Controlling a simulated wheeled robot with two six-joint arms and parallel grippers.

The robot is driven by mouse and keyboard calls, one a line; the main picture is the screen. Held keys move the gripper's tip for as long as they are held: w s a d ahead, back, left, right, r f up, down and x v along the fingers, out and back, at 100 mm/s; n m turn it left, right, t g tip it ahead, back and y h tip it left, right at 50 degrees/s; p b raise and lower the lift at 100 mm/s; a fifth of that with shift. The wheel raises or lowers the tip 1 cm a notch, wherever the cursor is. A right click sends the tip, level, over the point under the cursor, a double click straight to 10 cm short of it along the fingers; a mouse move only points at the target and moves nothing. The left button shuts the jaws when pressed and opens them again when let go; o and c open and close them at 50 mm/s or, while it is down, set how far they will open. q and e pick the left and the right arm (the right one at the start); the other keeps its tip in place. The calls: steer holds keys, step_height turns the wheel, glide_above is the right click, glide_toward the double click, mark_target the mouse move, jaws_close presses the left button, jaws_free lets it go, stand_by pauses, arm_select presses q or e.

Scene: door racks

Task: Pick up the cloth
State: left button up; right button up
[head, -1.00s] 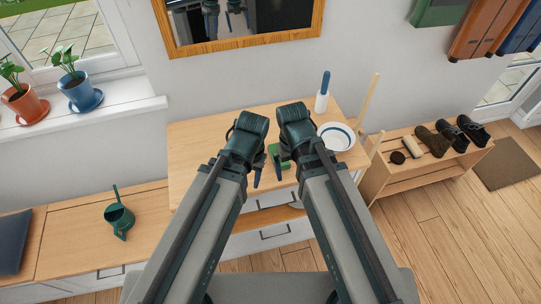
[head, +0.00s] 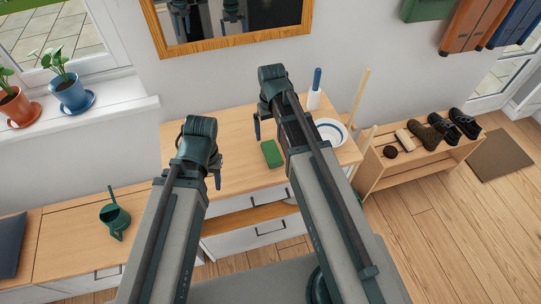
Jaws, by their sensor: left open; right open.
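A small green block-shaped item (head: 271,153), which looks like a folded cloth, lies flat on the wooden cabinet top (head: 238,170); I cannot be sure of its material. My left gripper (head: 216,178) is open and empty, to the left of the green item and apart from it. My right gripper (head: 258,127) is open and empty, above the cabinet top and up-left of the green item, not touching it. My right forearm passes close to the right side of the green item.
A white bowl (head: 331,131) with a blue rim and a blue-handled white item (head: 314,92) stand at the cabinet's right. A green watering can (head: 115,217) sits on the low bench. A shoe rack (head: 390,175) stands right. A mirror (head: 230,25) hangs behind.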

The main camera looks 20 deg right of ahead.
steer(key=b, duration=0.6)
glide_above(272, 152)
step_height(272, 152, down, 7)
steer(key=shift+s+a+f, duration=0.1)
steer(key=shift+f, duration=0.05)
steer(key=f+b, duration=0.5)
steer(key=shift+w+f+b, duration=0.15)
steer(key=shift+w+b, duration=0.05)
steer(key=shift+b, duration=0.2)
steer(key=shift+c, duration=0.3)
steer(key=c, duration=1.4)
steer(key=shift+c, duration=0.2)
